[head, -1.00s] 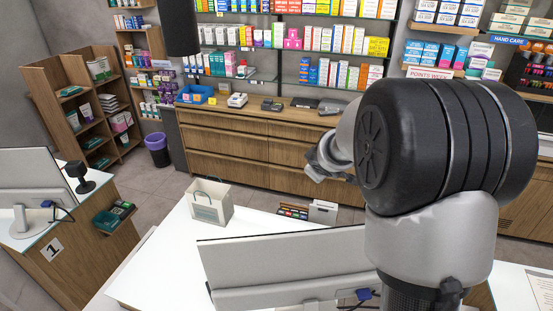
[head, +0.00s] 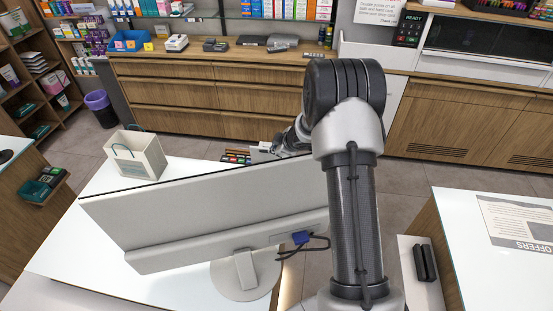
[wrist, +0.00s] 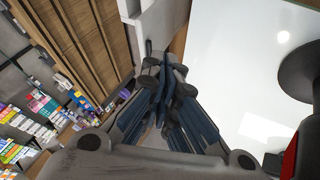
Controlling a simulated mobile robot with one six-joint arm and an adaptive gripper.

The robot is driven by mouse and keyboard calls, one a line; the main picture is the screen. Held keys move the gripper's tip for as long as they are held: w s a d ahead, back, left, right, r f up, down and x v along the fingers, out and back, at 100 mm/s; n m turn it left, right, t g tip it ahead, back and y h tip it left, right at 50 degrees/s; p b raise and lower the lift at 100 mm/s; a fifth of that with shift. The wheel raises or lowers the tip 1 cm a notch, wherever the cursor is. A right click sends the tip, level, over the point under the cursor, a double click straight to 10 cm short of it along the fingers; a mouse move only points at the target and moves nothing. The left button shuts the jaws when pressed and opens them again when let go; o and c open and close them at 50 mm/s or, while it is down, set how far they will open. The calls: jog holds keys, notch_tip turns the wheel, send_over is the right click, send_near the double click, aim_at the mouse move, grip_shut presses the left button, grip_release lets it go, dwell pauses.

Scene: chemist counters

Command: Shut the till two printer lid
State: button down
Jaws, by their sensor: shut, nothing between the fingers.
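A small white box-like device (head: 262,152) stands at the far edge of the white-topped counter, behind the monitor. It looks like the till two printer, but my gripper and the monitor cover much of it, so I cannot tell how its lid stands. In the wrist view a pale boxy body (wrist: 156,24) shows just past the fingertips; it may be the same printer. My gripper (wrist: 166,75) is shut and empty, its dark blue fingers together. In the head view my gripper (head: 284,143) is beside the white device; I cannot tell whether it touches.
The monitor (head: 200,212) stands on the counter (head: 80,235) between the head camera and the device. A paper bag (head: 136,155) stands to the left and a tray of coloured packs (head: 236,157) beside the device. Wooden drawers (head: 180,80) line the back.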

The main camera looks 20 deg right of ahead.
aim_at(269, 155)
jog(key=x, duration=1)
jog(key=shift+a+b, duration=0.1)
jog(key=shift+b, duration=0.3)
jog(key=shift+r, duration=0.1)
